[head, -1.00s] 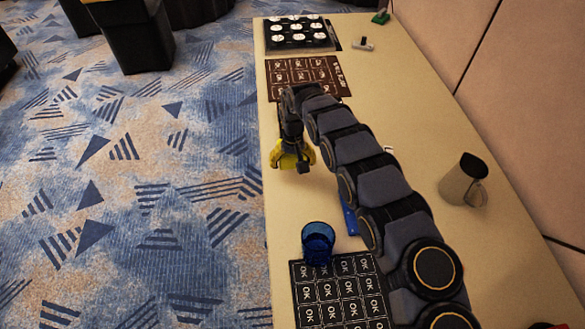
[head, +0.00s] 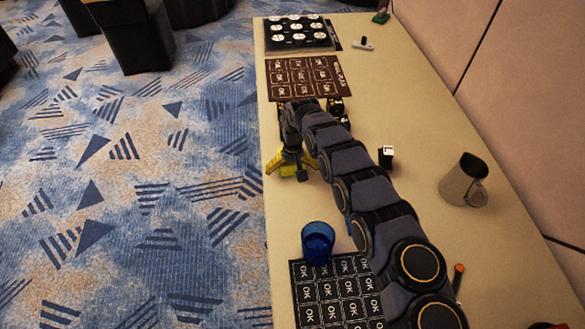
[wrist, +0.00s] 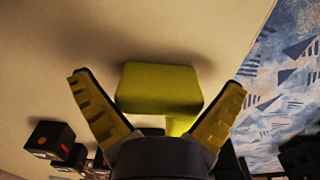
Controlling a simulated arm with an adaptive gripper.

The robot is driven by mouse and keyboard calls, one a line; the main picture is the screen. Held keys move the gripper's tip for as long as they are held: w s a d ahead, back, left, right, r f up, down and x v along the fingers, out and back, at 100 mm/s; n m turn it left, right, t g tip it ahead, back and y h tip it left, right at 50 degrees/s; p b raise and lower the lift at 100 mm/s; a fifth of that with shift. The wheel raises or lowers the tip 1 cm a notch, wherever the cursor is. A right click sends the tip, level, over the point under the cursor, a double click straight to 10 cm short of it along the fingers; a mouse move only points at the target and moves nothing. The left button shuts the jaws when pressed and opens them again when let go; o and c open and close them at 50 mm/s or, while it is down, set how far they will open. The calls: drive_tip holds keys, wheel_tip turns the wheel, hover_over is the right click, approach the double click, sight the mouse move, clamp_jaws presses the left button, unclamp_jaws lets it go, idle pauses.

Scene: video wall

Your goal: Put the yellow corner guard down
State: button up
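The yellow corner guard (wrist: 160,88) rests on the beige table in the wrist view, with a shadow beside it. My gripper (wrist: 158,82) is spread open, with one yellow-padded finger on each side of the guard. Gaps show between the guard and both fingertips. The guard's lower part is partly hidden by the gripper base. In the head view my gripper (head: 291,171) is low over the table near its left edge, and mostly hides the guard.
A brown marked mat (head: 305,78) lies beyond my gripper, with dark blocks at its near edge. A blue cup (head: 318,243) stands by a black OK mat (head: 335,298). A small black-and-white block (head: 386,157) and a grey mug (head: 464,180) stand right. The left table edge is close.

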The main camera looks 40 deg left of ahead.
drive_tip(key=shift+r, duration=0.15)
wheel_tip(320, 180, up, 12)
idle(0.4)
drive_tip(key=shift+w+d+r, duration=0.15)
drive_tip(key=shift+w+d, duration=0.1)
drive_tip(key=shift+d, duration=0.05)
drive_tip(key=w+d+r+m+h, duration=0.1)
drive_tip(key=w+d+r+m, duration=0.2)
drive_tip(key=d, duration=0.4)
drive_tip(key=w+d+r+h, duration=0.1)
drive_tip(key=w+d+r, duration=0.1)
drive_tip(key=d+r, duration=0.45)
drive_tip(key=s+d+r+m, duration=0.1)
drive_tip(key=d+r, duration=0.2)
drive_tip(key=d, duration=0.4)
drive_tip(key=s+d+r+m, duration=0.2)
drive_tip(key=d+r, duration=0.1)
drive_tip(key=d, duration=0.4)
drive_tip(key=s+d+r+m+g, duration=0.15)
drive_tip(key=s+d+r, duration=0.25)
drive_tip(key=s+d, duration=0.8)
drive_tip(key=s+d+y, duration=0.1)
drive_tip(key=s, duration=0.7)
drive_tip(key=s+d+f+m+y, duration=0.1)
drive_tip(key=s, duration=0.7)
drive_tip(key=shift+d+f, duration=0.25)
drive_tip(key=shift+d, duration=0.15)
